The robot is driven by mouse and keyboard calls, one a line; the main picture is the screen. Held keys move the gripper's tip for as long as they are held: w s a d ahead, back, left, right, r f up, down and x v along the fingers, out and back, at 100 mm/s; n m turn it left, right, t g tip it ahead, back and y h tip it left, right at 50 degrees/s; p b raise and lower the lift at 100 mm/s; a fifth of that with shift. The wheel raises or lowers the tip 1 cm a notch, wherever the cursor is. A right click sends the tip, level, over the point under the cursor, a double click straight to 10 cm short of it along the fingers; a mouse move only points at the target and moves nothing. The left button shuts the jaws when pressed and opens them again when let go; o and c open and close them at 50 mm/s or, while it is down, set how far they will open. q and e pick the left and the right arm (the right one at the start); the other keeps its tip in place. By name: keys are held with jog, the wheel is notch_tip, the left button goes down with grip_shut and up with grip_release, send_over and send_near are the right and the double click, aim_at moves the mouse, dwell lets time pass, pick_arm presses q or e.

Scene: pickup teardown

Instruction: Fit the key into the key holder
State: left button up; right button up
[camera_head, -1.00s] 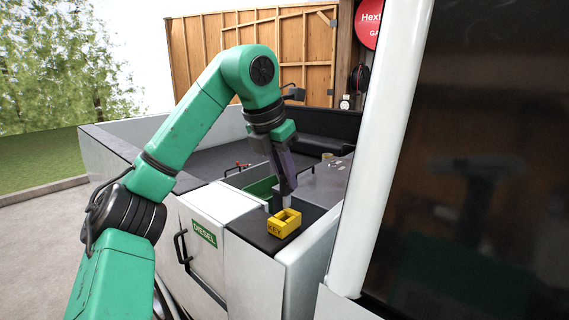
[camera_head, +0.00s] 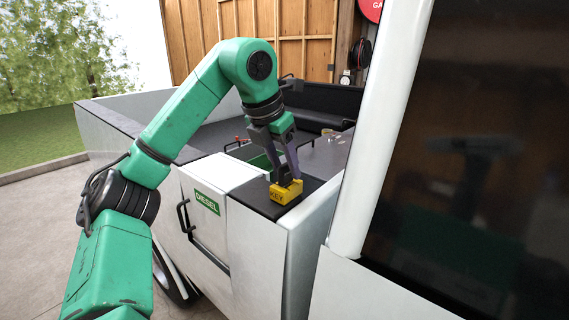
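The yellow key holder (camera_head: 284,193), marked KEY on its front, sits on the dark top of the white side box. A dark piece, which looks like the key's head (camera_head: 284,174), stands at the holder's opening, its lower part hidden inside or behind the rim. My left gripper (camera_head: 286,172) comes down from above, with its grey-purple fingers apart on either side of the dark piece. It looks open; contact is too small to tell. My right gripper is not in view.
The white box with the DIESEL label (camera_head: 207,202) and a black handle is left of the holder. A green bin (camera_head: 262,162) lies just behind it. The white cab pillar (camera_head: 385,130) and dark window stand close on the right.

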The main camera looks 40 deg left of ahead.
pick_arm(q)
jog(key=shift+w, duration=0.1)
jog(key=shift+r, duration=0.1)
jog(key=v, duration=1.4)
jog(key=shift+r+p, duration=0.15)
jog(key=shift+p, duration=0.3)
